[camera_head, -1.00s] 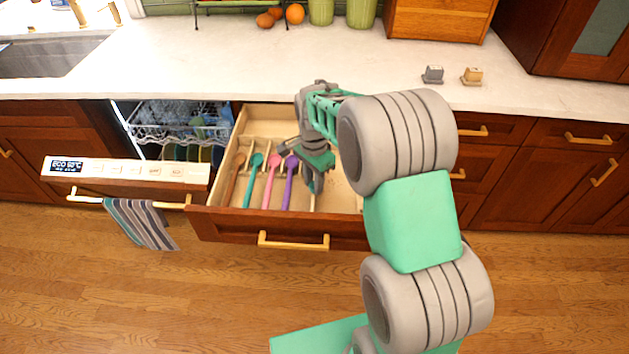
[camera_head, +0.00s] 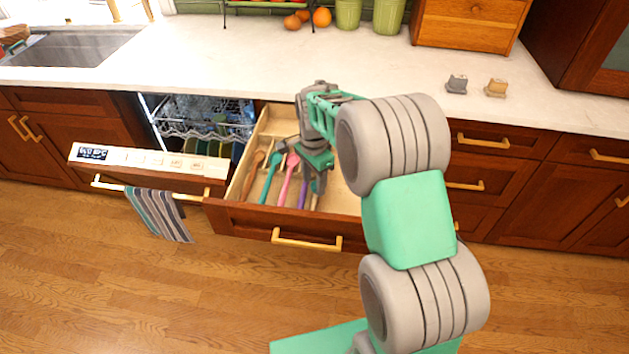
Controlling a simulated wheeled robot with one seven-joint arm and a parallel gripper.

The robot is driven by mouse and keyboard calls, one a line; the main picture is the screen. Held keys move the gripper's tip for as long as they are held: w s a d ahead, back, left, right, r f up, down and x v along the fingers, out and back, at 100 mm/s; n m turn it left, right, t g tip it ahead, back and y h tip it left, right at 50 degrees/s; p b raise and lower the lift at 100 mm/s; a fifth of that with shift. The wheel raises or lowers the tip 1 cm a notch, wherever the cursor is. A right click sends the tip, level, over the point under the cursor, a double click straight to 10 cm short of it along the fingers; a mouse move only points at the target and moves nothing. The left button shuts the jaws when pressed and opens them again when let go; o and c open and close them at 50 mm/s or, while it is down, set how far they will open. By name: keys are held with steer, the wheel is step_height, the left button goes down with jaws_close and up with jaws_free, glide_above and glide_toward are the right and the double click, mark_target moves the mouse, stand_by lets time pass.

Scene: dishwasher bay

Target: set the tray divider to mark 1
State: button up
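The open drawer (camera_head: 262,214) holds a pale wooden tray (camera_head: 262,130) with slots. A brown wooden utensil (camera_head: 253,175), a teal one (camera_head: 270,178), a pink one (camera_head: 287,180) and a purple one (camera_head: 303,194) lie side by side in it. A pale strip (camera_head: 316,198) shows just right of the purple utensil, under my gripper; I cannot tell if it is the tray divider. My gripper (camera_head: 305,168) points down over the middle of the tray and covers part of the pink and purple utensils. Its finger gap is not clear. No numbered marks are legible.
The dishwasher door (camera_head: 150,160) stands open left of the drawer, with a striped towel (camera_head: 160,215) on its handle. A dish rack (camera_head: 205,120) shows behind it. Two small objects (camera_head: 456,84) (camera_head: 495,88) sit on the counter (camera_head: 400,65). My arm hides the drawer's right part.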

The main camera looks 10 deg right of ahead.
steer(key=shift+r, duration=0.1)
step_height(320, 180, up, 8)
steer(key=shift+f, duration=0.2)
stand_by(0.4)
steer(key=shift+s+r, duration=0.1)
steer(key=shift+r, duration=0.05)
steer(key=s+r+n+t, duration=0.1)
steer(key=s+r+n, duration=0.1)
steer(key=s+n, duration=0.5)
steer(key=s+r+n+t, duration=0.2)
steer(key=s+n, duration=0.4)
steer(key=s, duration=0.8)
steer(key=shift+s+r+n+p, duration=0.15)
steer(key=shift+r+n+p, duration=0.15)
steer(key=shift+n+p, duration=0.1)
